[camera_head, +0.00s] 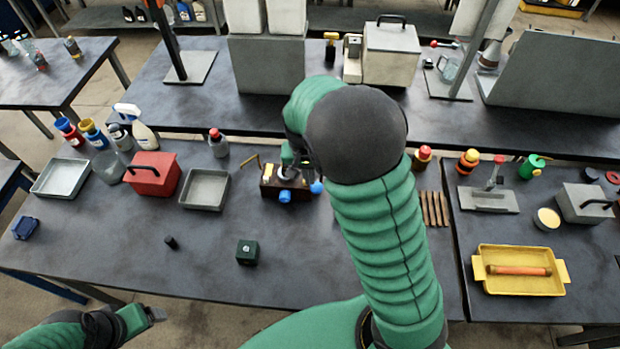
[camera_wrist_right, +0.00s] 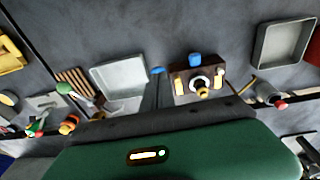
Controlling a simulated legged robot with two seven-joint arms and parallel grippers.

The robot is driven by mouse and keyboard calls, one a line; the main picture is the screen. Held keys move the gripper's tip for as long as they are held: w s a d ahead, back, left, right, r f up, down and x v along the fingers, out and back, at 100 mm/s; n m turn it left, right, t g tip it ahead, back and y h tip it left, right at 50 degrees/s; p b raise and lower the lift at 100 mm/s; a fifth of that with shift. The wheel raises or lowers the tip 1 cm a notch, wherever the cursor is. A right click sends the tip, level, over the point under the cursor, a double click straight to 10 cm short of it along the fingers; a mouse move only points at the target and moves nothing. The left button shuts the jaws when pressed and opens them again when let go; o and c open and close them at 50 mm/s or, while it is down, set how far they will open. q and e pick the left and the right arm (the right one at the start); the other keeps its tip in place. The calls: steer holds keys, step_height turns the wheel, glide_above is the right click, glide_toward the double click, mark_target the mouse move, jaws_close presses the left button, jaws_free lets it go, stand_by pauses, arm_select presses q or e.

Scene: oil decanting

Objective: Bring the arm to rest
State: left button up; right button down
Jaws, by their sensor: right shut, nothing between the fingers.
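My right arm reaches up the middle of the head view and bends over the table. My right gripper (camera_head: 292,165) is above the back of a brown wooden block with blue knobs (camera_head: 285,182), partly hidden by the wrist. In the right wrist view the gripper (camera_wrist_right: 156,92) is shut and empty, beside that block (camera_wrist_right: 197,82). My left gripper (camera_head: 155,315) is at the bottom left, in front of the table; its jaw gap is not clear.
A red toolbox (camera_head: 153,177), a grey tray (camera_head: 205,189) and a dark green cube (camera_head: 247,252) stand on the table (camera_head: 200,270). A yellow tray (camera_head: 518,287) is at right. A grey tray (camera_wrist_right: 120,74) is beside the gripper. The front middle table is mostly clear.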

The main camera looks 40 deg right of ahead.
arm_select(q)
steer(key=shift+w+d+f, duration=0.1)
steer(key=shift+w, duration=0.25)
arm_select(e)
steer(key=shift+w+d+f, duration=0.1)
steer(key=shift+w+d, duration=0.05)
steer(key=shift+w, duration=0.15)
arm_select(q)
steer(key=shift+s, duration=0.25)
arm_select(e)
steer(key=shift+s, duration=0.2)
arm_select(q)
steer(key=s+b+x, duration=0.2)
steer(key=b+x, duration=0.6)
steer(key=b, duration=0.1)
steer(key=shift+w+f, duration=0.3)
steer(key=shift+f, duration=0.3)
arm_select(e)
steer(key=s+a+f+n+t+y, duration=0.1)
steer(key=s+a+f+n+t, duration=0.1)
steer(key=s+a+f+n, duration=0.6)
steer(key=s+a, duration=0.2)
steer(key=shift+s+a, duration=0.3)
steer(key=shift+s, duration=0.05)
arm_select(q)
steer(key=shift+s+r, duration=0.1)
steer(key=shift+s, duration=0.1)
arm_select(e)
steer(key=shift+s, duration=0.15)
